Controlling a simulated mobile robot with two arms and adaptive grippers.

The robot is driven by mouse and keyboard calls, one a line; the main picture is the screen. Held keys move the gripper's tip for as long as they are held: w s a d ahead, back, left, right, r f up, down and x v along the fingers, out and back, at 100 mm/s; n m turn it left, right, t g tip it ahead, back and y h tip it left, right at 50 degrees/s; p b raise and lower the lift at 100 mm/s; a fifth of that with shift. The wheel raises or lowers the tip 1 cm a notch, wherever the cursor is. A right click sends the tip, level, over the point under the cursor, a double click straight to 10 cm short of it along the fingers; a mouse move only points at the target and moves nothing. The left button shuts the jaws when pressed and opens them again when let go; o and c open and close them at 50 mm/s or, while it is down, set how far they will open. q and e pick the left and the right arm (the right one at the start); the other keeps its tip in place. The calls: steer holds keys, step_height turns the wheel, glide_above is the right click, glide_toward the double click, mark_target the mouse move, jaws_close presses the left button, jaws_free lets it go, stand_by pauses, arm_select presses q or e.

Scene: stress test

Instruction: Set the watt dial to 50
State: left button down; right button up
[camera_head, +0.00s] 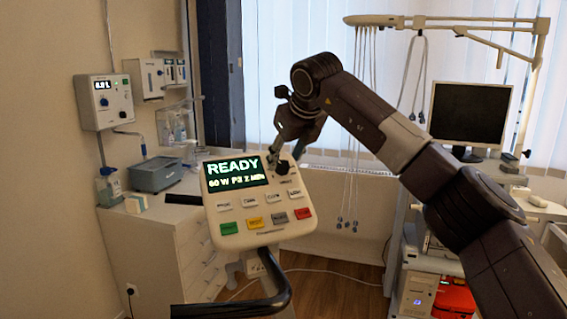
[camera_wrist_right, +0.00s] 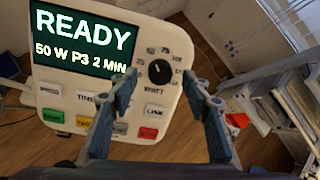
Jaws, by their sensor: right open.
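The control panel (camera_head: 256,240) is a white tilted box on a stand, with a dark screen (camera_head: 236,175). In the right wrist view the screen (camera_wrist_right: 80,45) reads READY, 50 W P3 2 MIN. The watt dial (camera_wrist_right: 159,71) is a round black knob with a white mark, right of the screen. My right gripper (camera_head: 283,163) is at the panel's upper right corner and mostly hides the dial in the head view. In the wrist view my right gripper (camera_wrist_right: 160,78) is open, one fingertip either side of the dial; contact cannot be told. My left gripper is not in view.
Below the screen are grey buttons and coloured ones, including a green button (camera_head: 229,228) and a red button (camera_head: 303,213). A white cabinet (camera_head: 170,235) stands at left, with a wall unit (camera_head: 104,115) above. A monitor (camera_head: 470,114) and cart stand at right.

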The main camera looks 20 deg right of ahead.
steer(key=v, duration=0.9)
steer(key=shift+s, duration=0.1)
